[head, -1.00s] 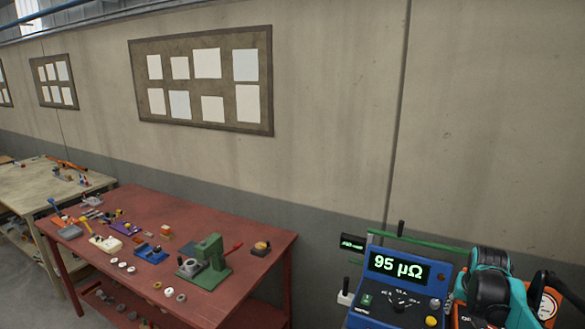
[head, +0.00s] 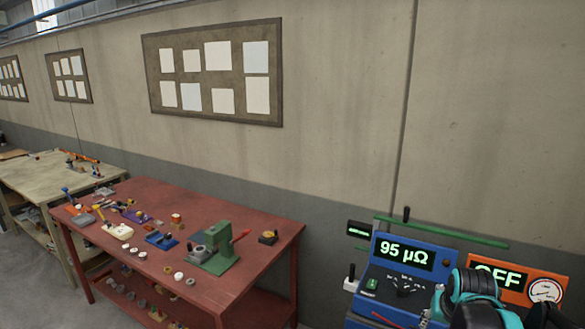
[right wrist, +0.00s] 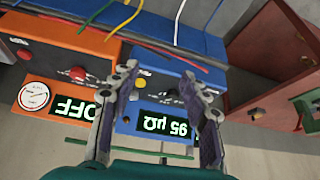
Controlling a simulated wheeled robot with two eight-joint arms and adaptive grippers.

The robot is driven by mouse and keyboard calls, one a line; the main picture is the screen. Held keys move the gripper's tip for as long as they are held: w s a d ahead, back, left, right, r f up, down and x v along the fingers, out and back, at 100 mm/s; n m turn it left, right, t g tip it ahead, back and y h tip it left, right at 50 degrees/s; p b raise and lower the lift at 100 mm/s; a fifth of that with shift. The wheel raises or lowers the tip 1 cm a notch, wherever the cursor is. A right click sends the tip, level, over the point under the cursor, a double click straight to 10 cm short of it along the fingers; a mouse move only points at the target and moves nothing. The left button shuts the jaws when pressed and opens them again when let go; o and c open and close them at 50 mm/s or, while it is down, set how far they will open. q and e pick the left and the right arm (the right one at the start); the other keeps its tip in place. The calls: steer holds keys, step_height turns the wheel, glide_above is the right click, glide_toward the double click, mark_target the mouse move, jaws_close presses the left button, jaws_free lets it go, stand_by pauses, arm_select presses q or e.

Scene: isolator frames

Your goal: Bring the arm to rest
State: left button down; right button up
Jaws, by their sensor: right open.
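My right arm shows as teal and black links at the lower right of the head view (head: 470,300). In the right wrist view my right gripper (right wrist: 160,75) is open, with nothing between its fingers. Its fingers are in front of the blue meter reading 95 µΩ, which shows upside down there (right wrist: 165,122) and upright in the head view (head: 403,255). I cannot tell whether the fingers touch anything. My left gripper is not in view.
An orange unit (head: 540,278) reading OFF stands right of the blue meter, partly behind my arm. A red table (head: 265,283) with several small parts and a green press (head: 215,250) stands to the left. Coloured wires (right wrist: 120,20) cross the right wrist view.

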steer(key=s+a+f+n+t+y+b, duration=0.1)
steer(key=s+a+f+n+b, duration=0.1)
steer(key=s+a+f, duration=0.4)
steer(key=s+a+f+n+t+y+b, duration=0.1)
steer(key=s+a+f+n+b, duration=0.1)
steer(key=s+a+f+b, duration=0.3)
steer(key=s+a+f, duration=0.2)
steer(key=s+a, duration=0.2)
steer(key=a, duration=0.2)
steer(key=shift+s+a+f+n, duration=0.2)
steer(key=shift+a+f+n, duration=0.05)
steer(key=shift+a+n, duration=0.05)
stand_by(0.7)
